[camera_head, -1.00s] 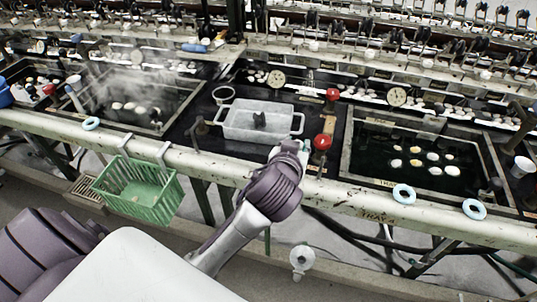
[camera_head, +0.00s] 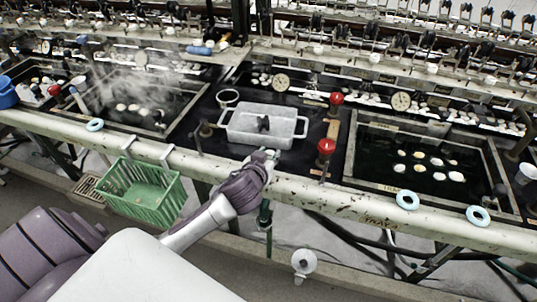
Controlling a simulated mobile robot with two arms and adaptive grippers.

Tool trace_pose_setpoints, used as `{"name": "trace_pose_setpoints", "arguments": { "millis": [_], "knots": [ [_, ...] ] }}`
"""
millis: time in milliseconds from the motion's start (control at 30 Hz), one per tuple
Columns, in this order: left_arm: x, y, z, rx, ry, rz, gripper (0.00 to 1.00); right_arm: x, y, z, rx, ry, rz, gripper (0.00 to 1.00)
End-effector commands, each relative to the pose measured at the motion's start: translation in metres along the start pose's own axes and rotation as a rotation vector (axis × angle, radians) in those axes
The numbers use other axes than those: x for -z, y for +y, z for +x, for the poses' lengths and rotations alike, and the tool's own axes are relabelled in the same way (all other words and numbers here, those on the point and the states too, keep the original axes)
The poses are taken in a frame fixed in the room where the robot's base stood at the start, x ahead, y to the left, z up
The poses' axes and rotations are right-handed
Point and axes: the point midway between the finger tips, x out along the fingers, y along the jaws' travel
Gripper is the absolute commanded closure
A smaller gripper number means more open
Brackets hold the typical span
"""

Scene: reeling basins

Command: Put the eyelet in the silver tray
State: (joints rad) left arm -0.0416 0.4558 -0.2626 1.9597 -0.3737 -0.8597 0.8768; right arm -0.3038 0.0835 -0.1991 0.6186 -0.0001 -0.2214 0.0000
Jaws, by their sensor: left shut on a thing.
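The silver tray (camera_head: 240,136) is a shallow grey metal pan with a handle at each end. It sits on the dark counter between the two basins, with a small dark object (camera_head: 263,124) inside. My left gripper (camera_head: 270,154) is just in front of the tray's near side, low over the counter's front edge. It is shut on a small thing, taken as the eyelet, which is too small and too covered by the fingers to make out. My right gripper is not in view.
Red-topped knobs (camera_head: 326,147) stand right of the tray. A green basket (camera_head: 146,197) hangs on the front beam (camera_head: 330,195). Pale blue rings (camera_head: 407,200) lie on the beam. A water basin with cocoons (camera_head: 436,162) is at right, a steaming one at left.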

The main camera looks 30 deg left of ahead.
Motion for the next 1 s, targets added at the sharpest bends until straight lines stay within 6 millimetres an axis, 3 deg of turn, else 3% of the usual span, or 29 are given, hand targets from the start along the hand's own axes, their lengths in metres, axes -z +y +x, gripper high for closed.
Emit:
{"name": "trace_pose_setpoints", "arguments": {
  "millis": [300,333,500,833,1000],
  "knots": [
    [-0.003,0.0,0.001,0.0,0.0,-0.001,0.86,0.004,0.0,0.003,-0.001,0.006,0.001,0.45],
    [-0.003,0.0,0.001,0.001,0.0,-0.001,0.65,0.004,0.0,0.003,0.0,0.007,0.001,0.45],
    [-0.002,0.0,0.001,0.0,0.0,0.0,0.42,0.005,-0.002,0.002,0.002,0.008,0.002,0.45],
    [0.003,0.0,-0.001,-0.001,0.002,0.001,0.42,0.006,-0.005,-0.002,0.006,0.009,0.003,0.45],
    [0.0,0.001,-0.025,-0.003,0.0,-0.003,0.42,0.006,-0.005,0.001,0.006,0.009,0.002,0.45]
  ]
}}
